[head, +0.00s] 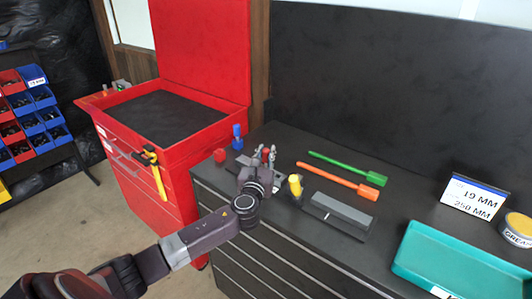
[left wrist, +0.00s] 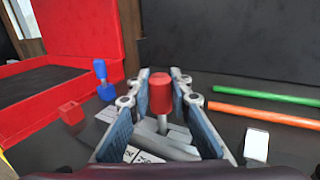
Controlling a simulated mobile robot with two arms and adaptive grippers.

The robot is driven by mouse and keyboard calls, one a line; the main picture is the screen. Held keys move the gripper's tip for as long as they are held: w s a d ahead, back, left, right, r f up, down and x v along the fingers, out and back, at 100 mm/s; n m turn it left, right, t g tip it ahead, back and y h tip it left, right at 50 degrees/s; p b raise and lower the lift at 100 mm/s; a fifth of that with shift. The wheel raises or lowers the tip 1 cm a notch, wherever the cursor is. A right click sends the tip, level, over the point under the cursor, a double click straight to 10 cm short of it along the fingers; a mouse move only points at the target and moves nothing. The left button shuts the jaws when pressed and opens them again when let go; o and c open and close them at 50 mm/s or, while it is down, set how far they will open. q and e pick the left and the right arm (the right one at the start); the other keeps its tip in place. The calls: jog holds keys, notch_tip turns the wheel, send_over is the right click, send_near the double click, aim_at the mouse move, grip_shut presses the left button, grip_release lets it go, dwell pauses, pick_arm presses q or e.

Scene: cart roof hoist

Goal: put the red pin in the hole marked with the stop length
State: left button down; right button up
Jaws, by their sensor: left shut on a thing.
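The red pin (left wrist: 161,92) has a red knob and a grey shaft. Its knob sits between the fingers of my left gripper (left wrist: 160,88), which is shut on it. In the head view the left gripper (head: 264,160) is over the left part of the dark bench, with the red pin (head: 266,154) at its tips. Below the pin is a grey stop piece (left wrist: 168,145) with white labels whose marks I cannot read. The shaft's lower end meets the grey piece in the picture; I cannot tell whether it is in a hole. The sign (head: 473,195) reads 19 MM and 250 MM.
A blue-handled tool (head: 237,138) and a red block (head: 219,155) stand left of the gripper. A yellow-topped thing (head: 295,186), a dark grey block (head: 341,213), and orange (head: 338,180) and green (head: 345,167) rods lie to the right. A teal tray (head: 450,262) is further right.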

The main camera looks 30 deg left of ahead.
pick_arm(q)
jog(key=shift+f+b, duration=0.3)
jog(key=shift+f, duration=0.3)
jog(key=c, duration=1.7)
grip_release()
jog(key=v, duration=1.2)
